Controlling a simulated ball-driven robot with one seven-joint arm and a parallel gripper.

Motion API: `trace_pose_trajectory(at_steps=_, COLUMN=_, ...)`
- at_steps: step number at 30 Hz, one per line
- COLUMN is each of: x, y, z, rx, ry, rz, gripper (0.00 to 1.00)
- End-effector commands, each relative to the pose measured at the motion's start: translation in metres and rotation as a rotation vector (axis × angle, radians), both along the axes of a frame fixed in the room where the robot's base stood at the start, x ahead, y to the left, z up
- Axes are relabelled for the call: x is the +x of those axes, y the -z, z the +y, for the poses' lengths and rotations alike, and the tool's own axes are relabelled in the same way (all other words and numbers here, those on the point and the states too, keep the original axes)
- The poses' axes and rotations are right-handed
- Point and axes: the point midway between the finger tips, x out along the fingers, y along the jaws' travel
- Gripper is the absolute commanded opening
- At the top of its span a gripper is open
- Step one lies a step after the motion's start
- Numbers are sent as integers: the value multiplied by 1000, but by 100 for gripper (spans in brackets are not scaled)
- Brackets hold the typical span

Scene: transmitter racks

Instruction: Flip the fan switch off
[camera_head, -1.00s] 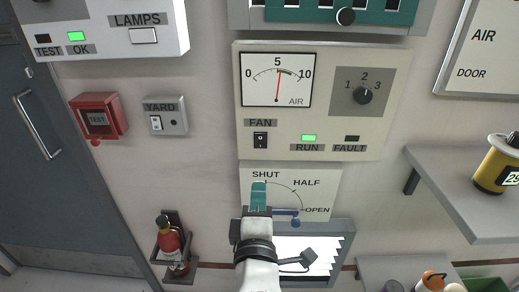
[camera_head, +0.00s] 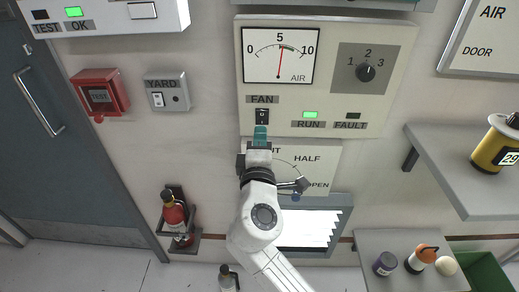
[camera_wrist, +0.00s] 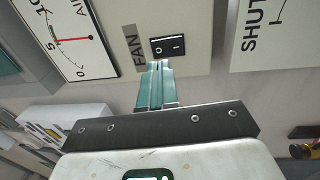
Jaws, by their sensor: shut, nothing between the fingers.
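The fan switch (camera_head: 262,117) is a small black rocker under the FAN label (camera_head: 262,99) on the cream panel. It also shows in the wrist view (camera_wrist: 168,46), with its O and I marks. My gripper (camera_head: 261,132) has teal fingers that are shut and empty. In the head view its tips are just below the switch. In the wrist view the fingertips (camera_wrist: 157,66) lie close to the switch's edge; I cannot tell whether they touch it. The green RUN lamp (camera_head: 310,114) is lit and the FAULT lamp (camera_head: 353,115) is dark.
The AIR gauge (camera_head: 281,55) and a rotary knob (camera_head: 366,72) sit above on the same panel. The SHUT–HALF–OPEN plate (camera_head: 320,160) is below, partly hidden by my arm. A YARD switch box (camera_head: 167,92) is to the left, a shelf (camera_head: 450,170) to the right.

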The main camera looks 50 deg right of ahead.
Motion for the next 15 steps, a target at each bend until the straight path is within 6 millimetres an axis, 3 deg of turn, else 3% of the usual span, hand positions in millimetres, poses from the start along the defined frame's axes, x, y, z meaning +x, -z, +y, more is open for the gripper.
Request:
trace_pose_trajectory(at_steps=6, x=20, y=-6, z=-26, rx=0, ry=2, rz=0, gripper=0)
trace_pose_trajectory(at_steps=15, x=29, y=-6, z=-37, rx=1, ry=0, rz=0, gripper=0)
